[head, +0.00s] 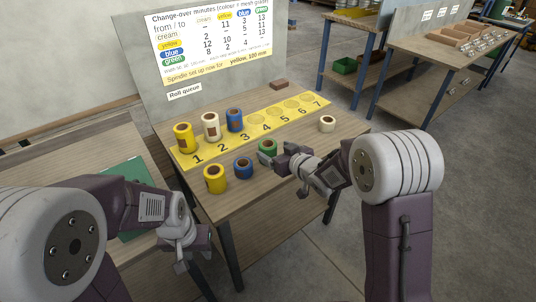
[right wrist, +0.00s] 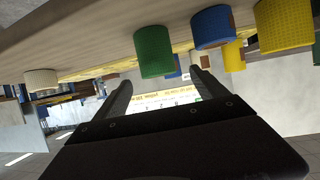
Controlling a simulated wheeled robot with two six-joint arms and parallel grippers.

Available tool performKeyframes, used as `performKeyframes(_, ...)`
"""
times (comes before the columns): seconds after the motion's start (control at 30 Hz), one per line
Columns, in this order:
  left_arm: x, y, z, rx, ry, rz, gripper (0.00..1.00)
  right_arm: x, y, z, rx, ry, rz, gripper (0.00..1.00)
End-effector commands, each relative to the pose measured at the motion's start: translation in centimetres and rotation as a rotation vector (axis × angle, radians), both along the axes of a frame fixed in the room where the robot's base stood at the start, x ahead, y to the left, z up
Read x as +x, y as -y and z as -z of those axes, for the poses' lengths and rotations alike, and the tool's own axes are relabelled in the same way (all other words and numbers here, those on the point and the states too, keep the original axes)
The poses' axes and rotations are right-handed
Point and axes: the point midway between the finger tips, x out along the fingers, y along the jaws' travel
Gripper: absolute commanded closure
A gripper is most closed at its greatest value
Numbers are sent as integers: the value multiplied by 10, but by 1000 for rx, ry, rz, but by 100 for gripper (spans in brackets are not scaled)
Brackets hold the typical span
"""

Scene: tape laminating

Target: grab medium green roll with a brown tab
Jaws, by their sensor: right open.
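The green roll (head: 268,149) stands upright on the table, in front of the numbered yellow strip. In the right wrist view the green roll (right wrist: 154,52) appears upside down above my fingers. No brown tab is clear on the side that shows. My right gripper (head: 281,158) is close to the green roll's right side in the head view. In the right wrist view its two fingers (right wrist: 164,92) are spread with nothing between them. My left gripper (head: 191,262) hangs low at the table's front left, away from the rolls; its finger opening is unclear.
A blue roll (head: 243,169) and a yellow roll (head: 214,180) stand left of the green one. Yellow (head: 183,138), cream (head: 211,127) and blue (head: 235,121) rolls stand on the numbered strip (head: 262,134).

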Motion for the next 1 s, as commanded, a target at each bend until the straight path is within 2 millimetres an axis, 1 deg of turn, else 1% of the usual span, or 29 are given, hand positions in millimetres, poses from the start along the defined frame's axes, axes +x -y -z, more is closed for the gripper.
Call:
performKeyframes(0.03, 0, 0, 2, 0, 0, 0, 64, 5, -3, 4, 0, 0, -1, 17)
performKeyframes(0.1, 0, 0, 2, 0, 0, 0, 64, 10, -5, 5, 0, 0, 0, 17)
performKeyframes(0.27, 0, 0, 3, 0, 0, 0, 64, 16, -8, 9, 0, -1, 0, 17)
performKeyframes(0.4, 0, 0, 7, 0, 0, 0, 64, 36, -19, 23, 0, 0, -1, 17)
performKeyframes(0.5, 0, 0, 7, 0, 0, 0, 64, 48, -25, 27, 1, 0, 0, 17)
performKeyframes(0.6, 0, 0, 7, 0, 0, 0, 64, 52, -27, 28, 0, 0, 1, 17)
performKeyframes(0.77, 0, 0, 7, 0, 0, 0, 64, 52, -27, 28, 0, 0, 1, 17)
performKeyframes(0.87, 0, 0, 7, 0, 0, 0, 64, 52, -27, 28, 0, 0, 1, 43)
performKeyframes(0.9, 0, 0, 7, 0, 0, 0, 64, 52, -27, 28, 0, 0, 1, 54)
performKeyframes(0.97, 0, 0, 7, 0, 0, 0, 64, 52, -27, 28, 0, 0, 1, 70)
performKeyframes(1.0, 0, 0, 7, 0, 0, 0, 64, 52, -27, 28, 0, 0, 1, 81)
